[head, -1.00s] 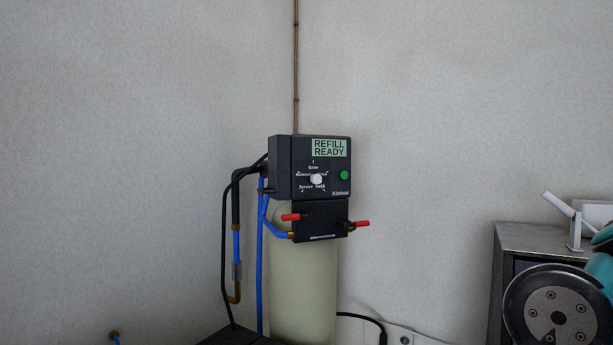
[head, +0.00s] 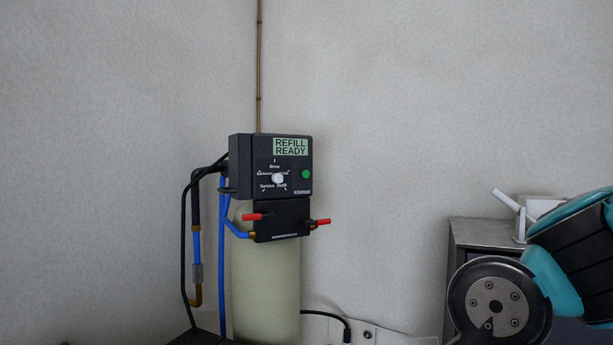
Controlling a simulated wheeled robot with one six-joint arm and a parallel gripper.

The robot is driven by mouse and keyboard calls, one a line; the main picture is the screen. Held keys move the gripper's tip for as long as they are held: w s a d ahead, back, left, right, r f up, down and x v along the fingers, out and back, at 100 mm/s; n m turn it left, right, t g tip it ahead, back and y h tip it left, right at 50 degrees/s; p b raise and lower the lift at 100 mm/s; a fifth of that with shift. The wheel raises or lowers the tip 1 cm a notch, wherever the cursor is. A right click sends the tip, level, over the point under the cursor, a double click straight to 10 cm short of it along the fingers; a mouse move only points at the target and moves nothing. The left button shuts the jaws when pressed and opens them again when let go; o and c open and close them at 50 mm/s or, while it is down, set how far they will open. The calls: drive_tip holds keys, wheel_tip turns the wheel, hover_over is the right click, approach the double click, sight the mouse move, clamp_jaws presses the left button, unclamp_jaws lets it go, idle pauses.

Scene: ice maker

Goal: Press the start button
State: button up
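A green round button (head: 306,174) is on the right side of the front of a black control box (head: 240,165). The box also carries a white knob (head: 278,178) and a small display (head: 291,147) reading "REFILL READY". The box sits on top of a pale cylindrical tank (head: 265,290). No label reading "start" can be made out. My gripper is out of the picture; only part of my teal and black arm shows at the lower right, apart from the box.
Two red-handled valves (head: 252,217) stick out below the box. Blue and black hoses (head: 222,270) run down its left side. A grey metal cabinet (head: 480,232) with a white handle-like part on top stands at the right, behind my arm. The wall between box and cabinet is bare.

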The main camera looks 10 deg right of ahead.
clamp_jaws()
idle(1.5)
